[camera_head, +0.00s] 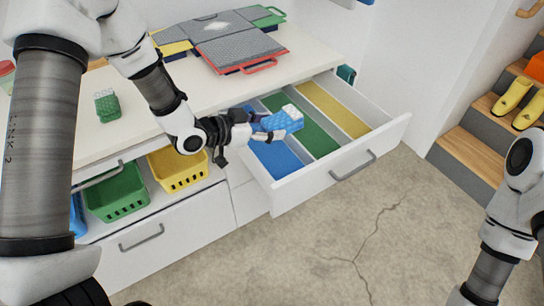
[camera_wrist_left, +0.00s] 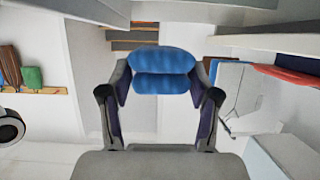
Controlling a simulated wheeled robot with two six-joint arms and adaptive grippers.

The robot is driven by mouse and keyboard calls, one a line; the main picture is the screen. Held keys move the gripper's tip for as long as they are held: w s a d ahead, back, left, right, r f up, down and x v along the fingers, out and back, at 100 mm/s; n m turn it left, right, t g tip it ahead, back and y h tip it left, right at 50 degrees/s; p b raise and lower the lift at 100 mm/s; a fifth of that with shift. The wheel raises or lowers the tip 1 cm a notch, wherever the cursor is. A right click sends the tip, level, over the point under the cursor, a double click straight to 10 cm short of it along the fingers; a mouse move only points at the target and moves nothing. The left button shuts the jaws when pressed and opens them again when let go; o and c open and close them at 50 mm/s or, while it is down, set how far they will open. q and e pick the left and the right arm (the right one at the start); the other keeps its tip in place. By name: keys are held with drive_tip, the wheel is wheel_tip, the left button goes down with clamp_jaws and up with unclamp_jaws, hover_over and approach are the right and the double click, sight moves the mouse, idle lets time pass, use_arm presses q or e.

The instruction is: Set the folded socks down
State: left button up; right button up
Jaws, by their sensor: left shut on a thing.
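The folded socks (camera_head: 276,123) are a blue bundle with a white patch at the upper end. My left gripper (camera_head: 262,125) is shut on them and holds them over the open white drawer (camera_head: 340,171), near its blue and green strips. In the left wrist view the blue socks (camera_wrist_left: 160,70) sit between both fingertips of the left gripper (camera_wrist_left: 160,78). The drawer floor has a blue strip (camera_head: 272,157), a green strip (camera_head: 318,140) and a yellow strip (camera_head: 335,108). The gap beneath the socks cannot be told. My right gripper is out of view.
A small green bundle (camera_head: 107,105) lies on the white counter (camera_head: 150,132). Flat grey cases (camera_head: 238,49) lie farther back. Green (camera_head: 118,192) and yellow (camera_head: 178,168) baskets stand below the counter. Wooden steps (camera_head: 475,150) with yellow shoes (camera_head: 514,94) are at right. The floor in front is clear.

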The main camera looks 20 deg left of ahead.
use_arm(q)
wheel_tip(320, 180, down, 9)
drive_tip(key=shift+f, duration=0.1)
drive_tip(key=shift+f, duration=0.1)
drive_tip(key=shift+f, duration=0.4)
drive_tip(key=shift+s+f+b, duration=0.15)
drive_tip(key=shift+b, duration=0.15)
